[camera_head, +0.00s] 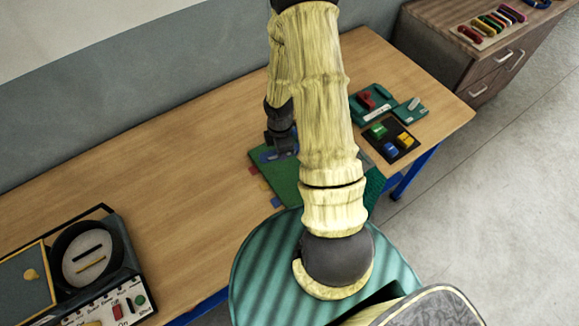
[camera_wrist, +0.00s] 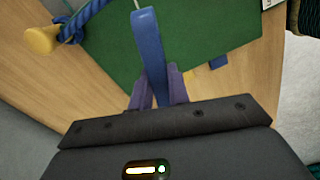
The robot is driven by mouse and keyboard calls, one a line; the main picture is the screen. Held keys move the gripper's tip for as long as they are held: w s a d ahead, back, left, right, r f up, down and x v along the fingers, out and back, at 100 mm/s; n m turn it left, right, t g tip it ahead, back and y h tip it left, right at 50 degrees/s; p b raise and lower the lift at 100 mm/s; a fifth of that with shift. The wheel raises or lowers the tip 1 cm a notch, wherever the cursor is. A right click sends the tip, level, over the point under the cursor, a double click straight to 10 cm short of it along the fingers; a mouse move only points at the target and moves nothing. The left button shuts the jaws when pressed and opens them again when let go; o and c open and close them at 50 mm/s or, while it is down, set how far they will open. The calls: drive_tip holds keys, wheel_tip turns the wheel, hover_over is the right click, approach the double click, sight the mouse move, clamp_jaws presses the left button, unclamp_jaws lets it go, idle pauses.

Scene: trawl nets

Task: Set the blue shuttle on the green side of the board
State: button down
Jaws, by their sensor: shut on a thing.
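The blue shuttle (camera_wrist: 148,45) is long and narrow and stands out between the fingers of my gripper (camera_wrist: 157,92), which is shut on it. In the wrist view it lies across the green surface of the board (camera_wrist: 215,30). I cannot tell whether it touches the board. In the head view my gripper (camera_head: 281,150) is at the far left part of the green board (camera_head: 279,183), with a small blue patch beside it. My arm hides much of the board there.
A blue rope (camera_wrist: 78,22) with a wooden peg (camera_wrist: 40,40) is at the wrist view's upper left. Right of my arm are a teal tray (camera_head: 375,103) and a dark tray (camera_head: 392,139) with coloured blocks. A control box (camera_head: 110,300) stands front left. The table (camera_head: 130,190) between is clear.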

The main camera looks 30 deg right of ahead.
drive_tip(key=w+a+f+m, duration=0.2)
drive_tip(key=m, duration=0.3)
drive_tip(key=w+a+f+m+b, duration=0.1)
drive_tip(key=w+a+m, duration=0.1)
drive_tip(key=a+m, duration=0.1)
drive_tip(key=w+a+f+m, duration=0.2)
drive_tip(key=a+m, duration=0.1)
drive_tip(key=m, duration=0.3)
drive_tip(key=shift+w+a+f+m, duration=0.2)
drive_tip(key=shift+a+f+m, duration=0.05)
drive_tip(key=shift+f+m, duration=0.05)
drive_tip(key=shift+w+a+f+m, duration=0.15)
drive_tip(key=shift+a+m, duration=0.15)
drive_tip(key=shift+m, duration=0.2)
